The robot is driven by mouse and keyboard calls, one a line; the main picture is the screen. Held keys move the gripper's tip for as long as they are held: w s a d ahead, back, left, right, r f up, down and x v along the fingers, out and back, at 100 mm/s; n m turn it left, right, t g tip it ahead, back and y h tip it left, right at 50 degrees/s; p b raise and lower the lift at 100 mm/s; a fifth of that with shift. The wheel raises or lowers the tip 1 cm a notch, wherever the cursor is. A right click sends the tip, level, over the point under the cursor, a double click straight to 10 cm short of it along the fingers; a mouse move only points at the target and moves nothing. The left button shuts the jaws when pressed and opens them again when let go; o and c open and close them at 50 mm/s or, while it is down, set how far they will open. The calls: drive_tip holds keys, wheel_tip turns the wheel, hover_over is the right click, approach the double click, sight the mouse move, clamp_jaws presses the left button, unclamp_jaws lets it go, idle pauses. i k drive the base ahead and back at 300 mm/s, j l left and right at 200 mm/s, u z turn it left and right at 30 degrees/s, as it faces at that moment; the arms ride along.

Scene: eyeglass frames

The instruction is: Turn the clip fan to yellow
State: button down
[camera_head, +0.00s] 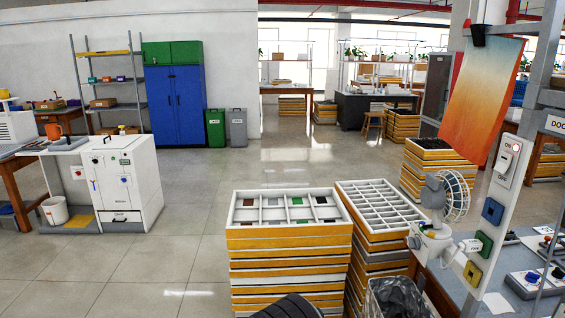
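The clip fan (440,194) stands at the right, above the near corner of the workbench. Its grey motor housing is on the left and its round wire cage is on the right, so the head faces right. Its white clip base (434,243) is below the head. Beside it, a slanted white panel (497,187) carries a blue square (492,211), a green square (483,244) and a yellow square (473,273), from top to bottom. The fan head is roughly level with the blue square in the picture.
A wire bin (398,299) stands below the fan. Stacked crates topped by a divided tray (290,220) and a second tray stack (378,212) stand left of it. An orange banner (482,95) hangs above. The floor at left is open.

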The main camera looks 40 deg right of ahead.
sight(433, 197)
drive_tip(key=z, duration=0.4)
drive_tip(key=l+z, duration=0.1)
drive_tip(key=z, duration=0.35)
drive_tip(key=l+z, duration=0.1)
drive_tip(key=z, duration=0.75)
drive_tip(key=l+z, duration=0.1)
drive_tip(key=z, duration=0.3)
drive_tip(key=i+j+u, duration=0.15)
drive_tip(key=j, duration=0.2)
drive_tip(key=i+j+u, duration=0.1)
drive_tip(key=j, duration=0.25)
drive_tip(key=i+j+u, duration=0.65)
drive_tip(key=i+u, duration=0.2)
drive_tip(key=i, duration=0.15)
